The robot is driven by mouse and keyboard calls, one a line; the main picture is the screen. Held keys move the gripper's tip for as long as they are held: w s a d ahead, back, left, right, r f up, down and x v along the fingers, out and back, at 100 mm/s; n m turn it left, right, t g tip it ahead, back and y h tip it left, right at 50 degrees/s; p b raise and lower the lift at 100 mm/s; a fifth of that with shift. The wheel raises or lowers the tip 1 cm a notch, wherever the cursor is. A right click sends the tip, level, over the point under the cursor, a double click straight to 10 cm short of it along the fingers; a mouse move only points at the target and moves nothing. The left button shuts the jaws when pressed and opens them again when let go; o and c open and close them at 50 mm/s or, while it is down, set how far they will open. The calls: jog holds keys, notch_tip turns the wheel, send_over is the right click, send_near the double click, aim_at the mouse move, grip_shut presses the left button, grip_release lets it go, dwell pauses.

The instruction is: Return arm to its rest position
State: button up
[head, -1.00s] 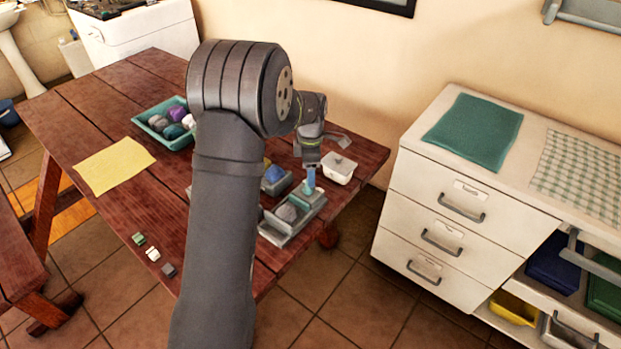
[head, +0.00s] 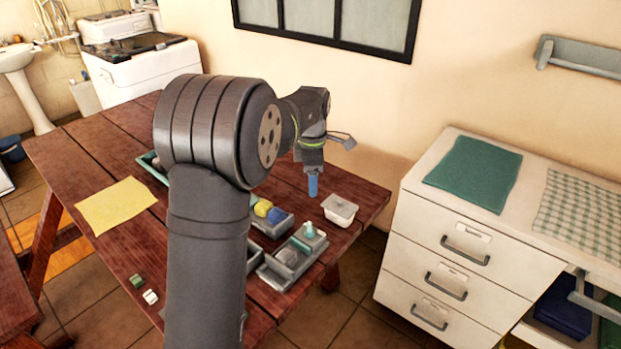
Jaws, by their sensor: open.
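My gripper (head: 313,187) hangs above the far right part of the red wooden table (head: 110,235), with blue fingers pointing down. It holds nothing that I can see, and the gap between its fingers is too small to make out. Below it, a grey tray (head: 268,273) holds a grey lump (head: 287,256) and a teal piece (head: 310,230). The gripper is apart from the tray. My arm hides the middle of the table.
Another grey tray (head: 268,228) holds yellow and blue lumps. A teal tray (head: 150,165) is partly hidden by my arm. A yellow cloth (head: 116,205) lies at left. White drawers (head: 445,265) stand at right.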

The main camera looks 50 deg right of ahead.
aim_at(310, 229)
jog(key=shift+f, duration=0.1)
notch_tip(310, 229, down, 17)
jog(key=shift+f, duration=0.1)
dwell(0.5)
jog(key=shift+f, duration=0.25)
jog(key=shift+r+m, duration=0.25)
jog(key=shift+m, duration=0.55)
jog(key=m, duration=0.6)
jog(key=shift+s+a, duration=0.1)
jog(key=shift+a, duration=0.15)
jog(key=m, duration=0.4)
jog(key=shift+a, duration=0.1)
jog(key=shift+a+m, duration=0.15)
jog(key=shift+m, duration=2.25)
